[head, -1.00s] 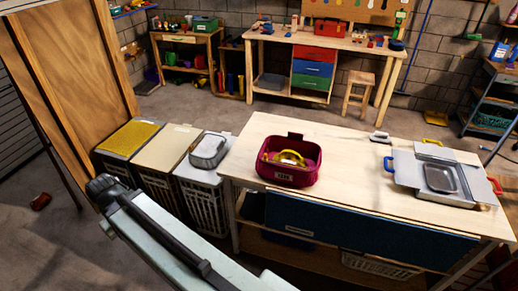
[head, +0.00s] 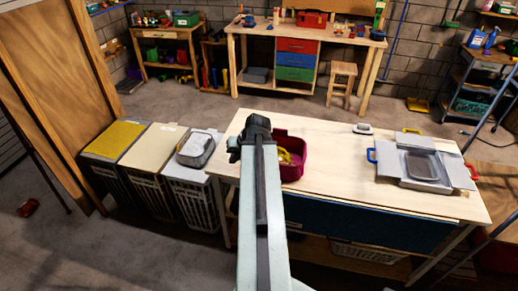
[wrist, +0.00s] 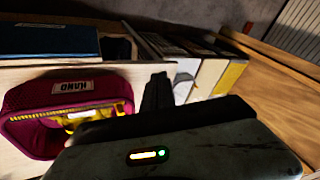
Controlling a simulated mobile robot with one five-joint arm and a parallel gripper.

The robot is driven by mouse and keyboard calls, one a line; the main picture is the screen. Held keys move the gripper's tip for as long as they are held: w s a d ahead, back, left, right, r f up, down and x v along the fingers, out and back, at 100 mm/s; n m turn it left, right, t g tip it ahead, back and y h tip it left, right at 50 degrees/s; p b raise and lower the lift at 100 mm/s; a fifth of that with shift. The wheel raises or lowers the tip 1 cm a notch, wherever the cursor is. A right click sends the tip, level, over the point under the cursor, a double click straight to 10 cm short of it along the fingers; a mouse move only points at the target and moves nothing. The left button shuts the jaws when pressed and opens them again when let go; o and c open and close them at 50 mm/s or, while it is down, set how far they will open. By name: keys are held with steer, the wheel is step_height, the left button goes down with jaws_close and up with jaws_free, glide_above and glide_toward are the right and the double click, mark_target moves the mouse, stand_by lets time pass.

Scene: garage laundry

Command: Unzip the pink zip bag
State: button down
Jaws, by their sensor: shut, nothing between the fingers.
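A deep pink, open-topped container (head: 292,165) stands on the light wooden table, with yellow pieces inside. It is the only pink bag-like thing I see. In the wrist view its pink body (wrist: 35,140) is at the left, with a HAND label and a toothed yellow strip inside the rim. I cannot make out a zip pull. My gripper (head: 256,125) is shut and empty; in the head view it covers the container's left part. In the wrist view the dark fingers (wrist: 158,92) are to the right of the container, apart from it.
The wooden table (head: 335,150) has bare top between the container and a grey tray set (head: 425,165) with coloured handles. A small white item (head: 363,128) lies near the back edge. Several hampers (head: 140,150) stand left of the table. A workbench (head: 350,38) is behind.

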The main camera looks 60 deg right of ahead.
steer(key=s+d+r+m+t+h, duration=0.1)
steer(key=s+d+r+m+h, duration=0.2)
steer(key=s+d, duration=0.95)
steer(key=shift+y, duration=0.3)
steer(key=b+x, duration=0.2)
steer(key=x, duration=0.1)
steer(key=b+x, duration=0.5)
steer(key=x, duration=0.1)
steer(key=shift+a+f+b, duration=0.3)
steer(key=shift+f+b, duration=0.1)
steer(key=shift+f, duration=0.2)
steer(key=w, duration=0.2)
steer(key=w+a, duration=0.1)
steer(key=shift+w+r, duration=0.15)
steer(key=shift+r, duration=0.1)
steer(key=shift+w+a+p, duration=0.1)
steer(key=shift+w+p, duration=0.2)
steer(key=shift+w, duration=0.05)
steer(key=shift+w, duration=0.1)
steer(key=shift+w+a, duration=0.2)
steer(key=shift+w, duration=0.3)
steer(key=shift+w+a, duration=0.15)
steer(key=shift+w, duration=0.3)
